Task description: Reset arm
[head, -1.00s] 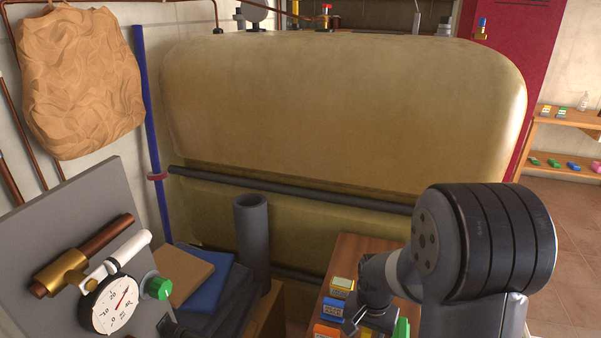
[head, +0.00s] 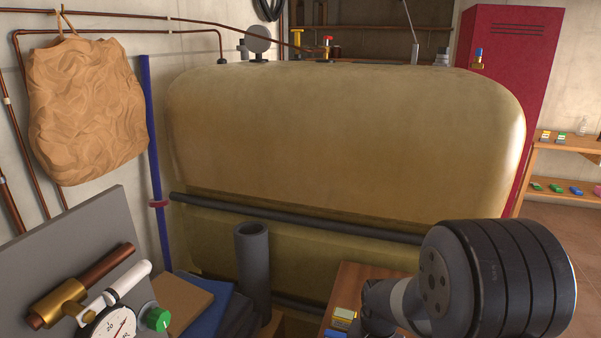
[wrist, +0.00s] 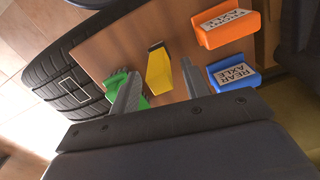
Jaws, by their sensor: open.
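My gripper (wrist: 158,92) shows in the wrist view with its two grey fingers apart and nothing between them. The fingers point at a wooden surface (wrist: 118,50) with small coloured blocks on it. A yellow block (wrist: 159,68) lies just beyond the fingers, a green block (wrist: 118,84) is by the left finger, and a blue block labelled REAR AXLE (wrist: 233,78) is right of the right finger. An orange labelled block (wrist: 226,25) is farther up. In the head view my arm is at the lower right; its gripper is below the frame.
A large yellowish tank (head: 340,130) fills the middle of the head view. A grey pipe stub (head: 252,262) stands upright before it. A gauge panel (head: 85,250) is at lower left. Shelves (head: 570,150) and a red locker (head: 508,80) are at the right.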

